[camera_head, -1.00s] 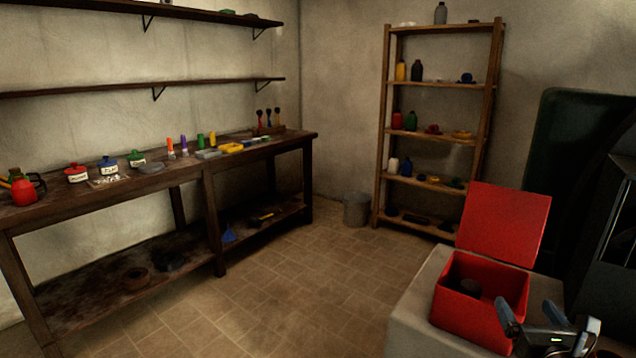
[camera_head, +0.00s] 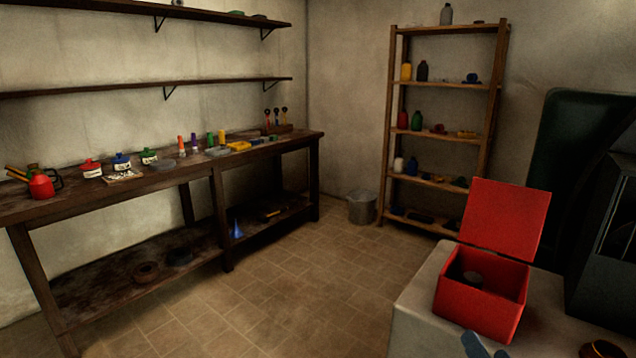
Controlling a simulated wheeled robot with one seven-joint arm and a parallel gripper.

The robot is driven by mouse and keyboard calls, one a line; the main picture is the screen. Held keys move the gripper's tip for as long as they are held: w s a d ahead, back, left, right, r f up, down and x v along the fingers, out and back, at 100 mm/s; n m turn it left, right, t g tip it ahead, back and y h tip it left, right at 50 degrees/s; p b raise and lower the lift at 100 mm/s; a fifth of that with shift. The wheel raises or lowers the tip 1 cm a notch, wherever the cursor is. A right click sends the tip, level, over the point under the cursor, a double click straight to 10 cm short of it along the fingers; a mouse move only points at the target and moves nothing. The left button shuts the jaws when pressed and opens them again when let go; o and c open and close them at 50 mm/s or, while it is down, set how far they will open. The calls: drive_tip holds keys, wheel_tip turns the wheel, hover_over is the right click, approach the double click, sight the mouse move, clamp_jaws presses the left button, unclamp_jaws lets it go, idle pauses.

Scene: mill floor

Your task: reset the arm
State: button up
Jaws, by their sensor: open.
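My gripper (camera_head: 487,349) shows only as blue-grey fingertips at the bottom edge of the head view, right of the middle. It is open, and nothing shows between its fingers. The rest of it and most of my arm are out of the picture. The tips are just in front of an open red box (camera_head: 478,315), apparently apart from it. The box's lid stands raised at the back, and a dark round thing (camera_head: 472,278) lies inside.
The box stands on a pale grey block (camera_head: 418,318). A dark ring (camera_head: 603,349) lies at its right end. A dark machine (camera_head: 600,250) is at the right. A long workbench (camera_head: 130,187) lines the left wall, with shelves behind.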

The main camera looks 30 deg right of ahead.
drive_tip(key=s+a+m+t+y, duration=0.1)
drive_tip(key=s+a+m+y, duration=0.35)
drive_tip(key=a, duration=0.75)
drive_tip(key=s+a+r+m+g+y, duration=0.1)
drive_tip(key=s+a+r+m+y, duration=0.1)
drive_tip(key=s+a+m, duration=0.4)
drive_tip(key=s+a+r+m+g+y, duration=0.1)
drive_tip(key=s+a+m, duration=0.5)
drive_tip(key=s+m, duration=0.6)
drive_tip(key=shift+a+r+y, duration=0.2)
drive_tip(key=shift+r+y, duration=0.25)
drive_tip(key=shift+r, duration=0.75)
drive_tip(key=shift+m, duration=0.25)
